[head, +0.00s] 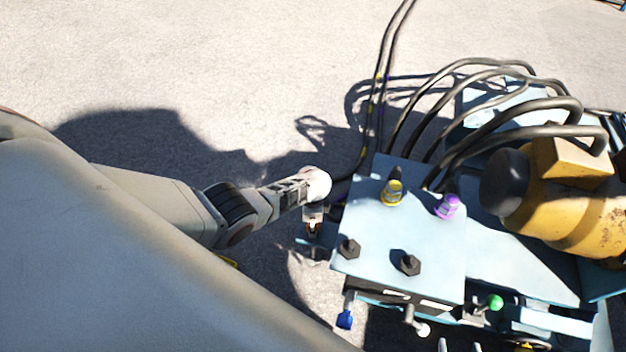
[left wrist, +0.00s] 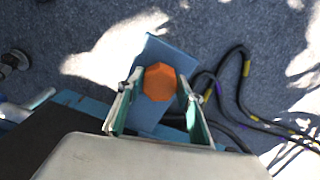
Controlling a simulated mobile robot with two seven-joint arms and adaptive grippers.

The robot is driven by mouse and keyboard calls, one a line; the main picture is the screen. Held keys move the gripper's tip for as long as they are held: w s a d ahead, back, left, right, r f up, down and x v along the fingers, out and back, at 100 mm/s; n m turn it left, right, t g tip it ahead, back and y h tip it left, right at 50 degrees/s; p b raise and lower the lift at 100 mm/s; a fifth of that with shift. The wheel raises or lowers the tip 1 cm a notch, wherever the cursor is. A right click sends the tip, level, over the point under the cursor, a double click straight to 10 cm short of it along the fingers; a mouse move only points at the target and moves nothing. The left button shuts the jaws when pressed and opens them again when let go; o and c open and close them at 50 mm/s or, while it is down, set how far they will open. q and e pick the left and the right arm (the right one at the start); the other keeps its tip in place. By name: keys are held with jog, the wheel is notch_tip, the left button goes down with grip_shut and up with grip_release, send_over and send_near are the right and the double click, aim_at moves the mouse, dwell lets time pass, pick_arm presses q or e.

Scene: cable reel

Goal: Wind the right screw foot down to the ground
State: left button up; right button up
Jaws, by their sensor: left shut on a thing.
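In the left wrist view an orange faceted screw head (left wrist: 159,82) sits above a blue plate (left wrist: 158,52). My left gripper (left wrist: 155,88) has its two fingers on either side of this head and is shut on it. In the head view my left gripper (head: 313,226) points down at the left side of the light-blue reel frame (head: 375,225), with a bit of orange between its fingers. The foot's lower end and its gap to the ground are hidden. Of my right gripper I make out no clear fingers or jaw state in the head view.
A yellow motor (head: 575,195) with a dark end stands on the frame at right. Black cables (head: 470,75) loop behind it, and some run close by my left gripper. Yellow (head: 393,192) and purple (head: 447,207) fittings and black bolts stick up from the frame's top. Open pavement lies at upper left.

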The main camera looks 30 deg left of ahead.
pick_arm(q)
jog(key=shift+s+d+f+m, duration=0.1)
jog(key=shift+d+m, duration=0.05)
jog(key=shift+m, duration=0.65)
jog(key=o, duration=1)
jog(key=shift+r, duration=6.05)
